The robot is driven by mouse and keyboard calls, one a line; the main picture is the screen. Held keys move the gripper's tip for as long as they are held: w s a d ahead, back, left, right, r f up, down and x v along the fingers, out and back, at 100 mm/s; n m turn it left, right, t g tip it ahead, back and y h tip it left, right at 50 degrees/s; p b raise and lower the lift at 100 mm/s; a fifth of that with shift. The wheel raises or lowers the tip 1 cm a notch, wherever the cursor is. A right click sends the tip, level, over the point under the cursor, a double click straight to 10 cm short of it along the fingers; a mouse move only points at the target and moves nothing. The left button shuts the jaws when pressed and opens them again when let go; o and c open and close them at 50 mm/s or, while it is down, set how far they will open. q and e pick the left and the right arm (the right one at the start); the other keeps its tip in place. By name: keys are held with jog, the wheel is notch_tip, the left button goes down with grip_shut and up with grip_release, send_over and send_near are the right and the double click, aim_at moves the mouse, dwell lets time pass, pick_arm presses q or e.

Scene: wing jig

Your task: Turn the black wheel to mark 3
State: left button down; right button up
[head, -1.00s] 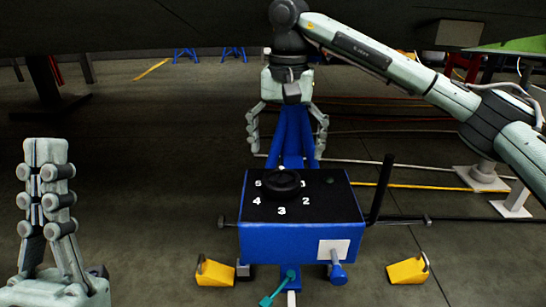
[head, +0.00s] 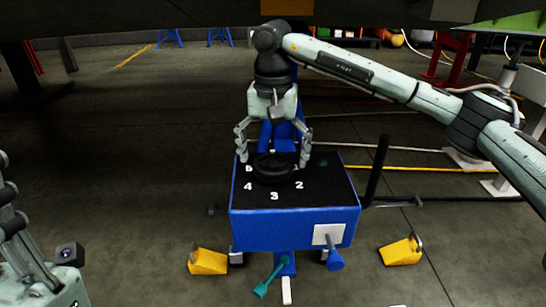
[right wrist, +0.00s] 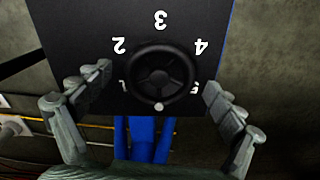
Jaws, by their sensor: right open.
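The black wheel (head: 273,168) sits on the dark top of a blue box (head: 290,226), with white numbers around it. In the right wrist view the wheel (right wrist: 160,77) has a white dot on its rim between marks 1 and 5, opposite mark 3 (right wrist: 160,20). Mark 3 also shows in the head view (head: 274,196). My right gripper (head: 273,161) is open, pointing down, with one finger on each side of the wheel. In the right wrist view a gap shows between fingers and rim. My left gripper (head: 8,195) is partly cut off at the left edge.
A black upright bar (head: 378,168) stands at the box's right side. Yellow wedges (head: 207,261) and (head: 401,251) lie on the floor on both sides. A teal lever (head: 268,277) sticks out in front. A large dark structure hangs overhead.

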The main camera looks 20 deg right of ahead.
jog(key=c, duration=1.1)
jog(key=shift+c, duration=0.2)
